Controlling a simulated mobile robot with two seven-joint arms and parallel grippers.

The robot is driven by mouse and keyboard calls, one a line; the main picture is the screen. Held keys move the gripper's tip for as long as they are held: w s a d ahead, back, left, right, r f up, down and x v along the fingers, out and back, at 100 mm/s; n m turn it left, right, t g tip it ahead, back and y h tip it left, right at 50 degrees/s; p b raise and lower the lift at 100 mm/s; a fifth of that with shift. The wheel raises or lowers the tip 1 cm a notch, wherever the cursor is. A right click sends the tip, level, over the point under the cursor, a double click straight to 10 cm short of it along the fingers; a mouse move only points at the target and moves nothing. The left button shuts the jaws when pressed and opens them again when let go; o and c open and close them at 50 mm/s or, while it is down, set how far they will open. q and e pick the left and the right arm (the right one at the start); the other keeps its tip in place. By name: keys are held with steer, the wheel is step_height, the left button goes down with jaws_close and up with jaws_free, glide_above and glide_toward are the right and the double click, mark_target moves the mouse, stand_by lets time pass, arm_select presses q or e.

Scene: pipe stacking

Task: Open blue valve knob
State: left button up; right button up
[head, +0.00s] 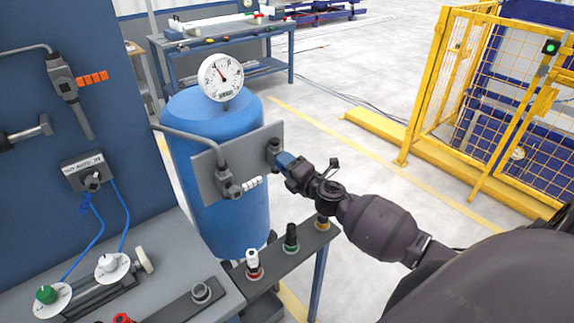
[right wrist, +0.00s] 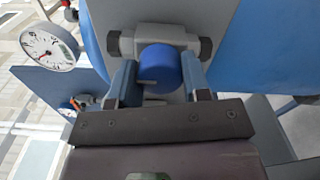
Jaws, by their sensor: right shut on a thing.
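The blue valve knob (right wrist: 162,66) shows in the right wrist view, on a grey valve body (right wrist: 158,36) with dark end nuts. My right gripper (right wrist: 160,82) is shut on the knob, with one finger on each side of it. In the head view my right gripper (head: 283,158) reaches in from the right to the valve on the grey plate (head: 206,178) in front of the blue tank (head: 236,218). The knob itself is hard to tell from the bluish fingers there. My left gripper is not in view.
A round gauge (head: 220,77) stands on top of the tank. A narrow bench with coloured pushbuttons (head: 290,238) stands below my right arm. A yellow fence (head: 455,90) is at the right.

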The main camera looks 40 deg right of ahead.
stand_by(0.4)
steer(key=o, duration=0.9)
steer(key=shift+o, duration=0.2)
steer(key=shift+s, duration=0.15)
steer(key=s, duration=1)
steer(key=shift+s+d+b, duration=0.3)
steer(key=shift+d+b, duration=0.1)
steer(key=s+a+f+m+g, duration=0.3)
steer(key=s+a+f+m, duration=0.2)
steer(key=s+f+m, duration=0.3)
steer(key=s+a+f+m+g+h, duration=0.1)
steer(key=s+a+f+m+g, duration=0.2)
steer(key=s+a+f+m, duration=0.3)
step_height(320, 180, down, 3)
steer(key=s+m, duration=0.3)
steer(key=m, duration=0.4)
steer(key=shift+a+f, duration=0.2)
